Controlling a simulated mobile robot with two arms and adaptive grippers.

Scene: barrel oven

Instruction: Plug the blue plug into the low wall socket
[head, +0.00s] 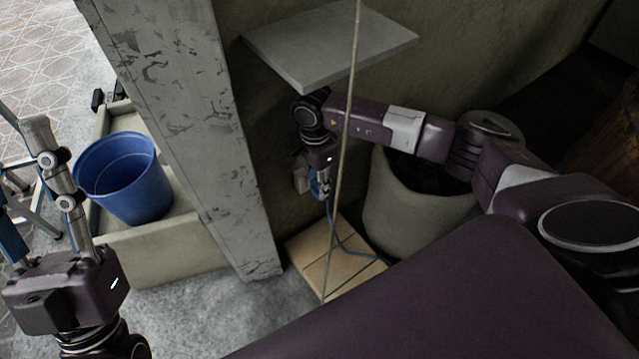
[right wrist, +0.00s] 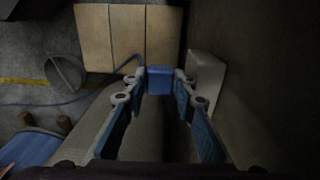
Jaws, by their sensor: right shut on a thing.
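My right gripper (head: 321,192) is low by the wall and points down; it also shows in the right wrist view (right wrist: 160,82). It is shut on the blue plug (right wrist: 159,80), a small blue block between its fingertips. A blue cable (head: 345,244) runs from there down to the floor. The low wall socket (head: 299,179), a pale box on the wall, is just left of the gripper. In the right wrist view the socket (right wrist: 206,82) is right of the plug; I cannot tell whether they touch. My left gripper (head: 22,140) is empty, its fingers apart.
A thin pole (head: 346,130) passes in front of my right gripper. A grey shelf (head: 330,45) hangs above it. A concrete pot (head: 408,205) stands to its right, pale slabs (head: 335,262) lie below. A pillar (head: 190,110) and a blue bucket (head: 128,180) are to the left.

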